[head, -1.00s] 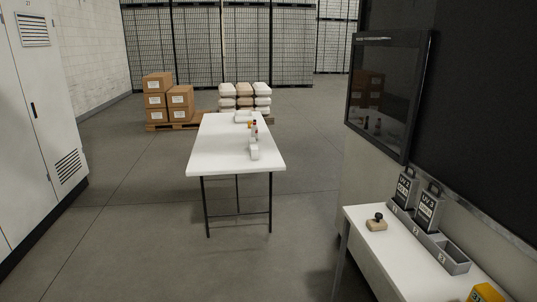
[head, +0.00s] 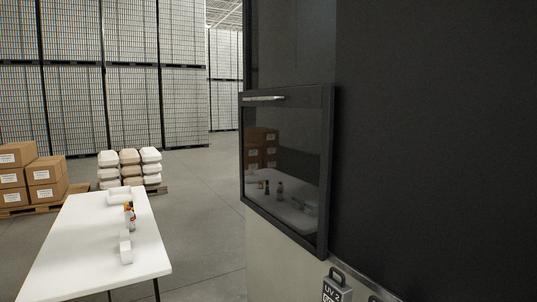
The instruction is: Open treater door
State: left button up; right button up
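The treater door (head: 288,165) is a dark framed glass panel on the big dark machine at the right of the head view. It looks shut. A light horizontal handle bar (head: 264,98) runs along the upper left of its frame. The glass mirrors the boxes and the table. Neither of my grippers shows in the head view.
A white table (head: 88,245) with bottles (head: 130,217) and small white items stands at the lower left. Boxes (head: 30,178) and stacked sacks (head: 129,168) sit on pallets behind it. A tagged block (head: 336,288) with a handle shows below the door. Grey floor (head: 207,205) between table and machine is clear.

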aim_at(286, 134)
jog(key=i+j+u, duration=0.2)
jog(key=i+j, duration=0.15)
jog(key=i+j+u, duration=0.25)
jog(key=i, duration=0.2)
